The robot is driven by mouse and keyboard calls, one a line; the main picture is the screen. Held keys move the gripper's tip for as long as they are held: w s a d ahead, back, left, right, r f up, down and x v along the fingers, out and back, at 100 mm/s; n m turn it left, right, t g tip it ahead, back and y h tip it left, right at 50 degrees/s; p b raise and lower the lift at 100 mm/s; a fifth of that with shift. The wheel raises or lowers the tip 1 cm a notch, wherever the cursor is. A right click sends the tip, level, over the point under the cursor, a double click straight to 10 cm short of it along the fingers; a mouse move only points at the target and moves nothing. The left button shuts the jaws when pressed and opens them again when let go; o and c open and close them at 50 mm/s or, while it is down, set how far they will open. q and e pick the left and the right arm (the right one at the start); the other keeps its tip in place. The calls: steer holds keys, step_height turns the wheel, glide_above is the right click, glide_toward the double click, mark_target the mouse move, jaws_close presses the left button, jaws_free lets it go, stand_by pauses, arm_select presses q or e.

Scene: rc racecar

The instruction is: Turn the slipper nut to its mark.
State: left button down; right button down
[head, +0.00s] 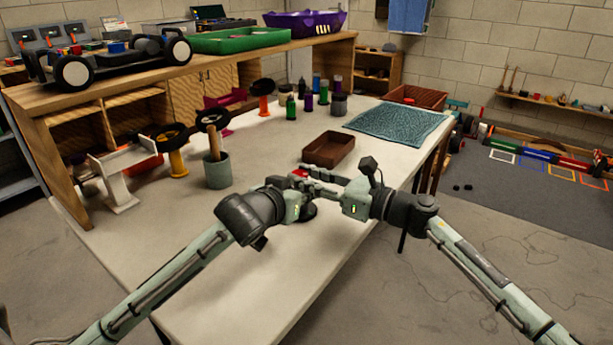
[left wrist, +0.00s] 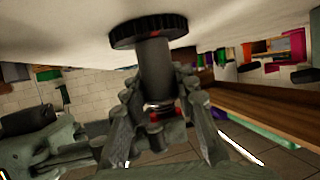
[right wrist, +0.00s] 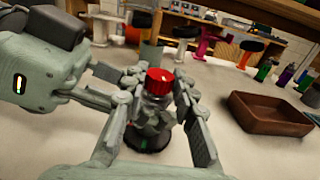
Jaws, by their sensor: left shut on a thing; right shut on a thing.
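The slipper nut (right wrist: 159,78) is a red cap on top of a small upright assembly. It shows as a small red spot in the head view (head: 300,173). My right gripper (right wrist: 158,98) is shut around the top of the assembly at the nut. My left gripper (left wrist: 158,95) is shut on the grey shaft (left wrist: 155,68) of the assembly. The shaft ends in a wide black toothed wheel (left wrist: 148,29) at the table surface. In the head view, my left gripper (head: 308,190) and right gripper (head: 326,184) meet closely and hide most of it. I cannot make out the mark.
A brown tray (head: 328,150) stands just behind the grippers. A grey cup (head: 217,171) with a handle in it stands to the left. Coloured bottles and a teal mat (head: 398,125) lie further back. The front of the white table (head: 235,290) is clear.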

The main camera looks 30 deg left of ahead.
steer(key=shift+s+f+m+t, duration=0.1)
steer(key=shift+f+m+t, duration=0.05)
steer(key=shift+m+t, duration=0.4)
steer(key=c, duration=1.2)
jaws_free()
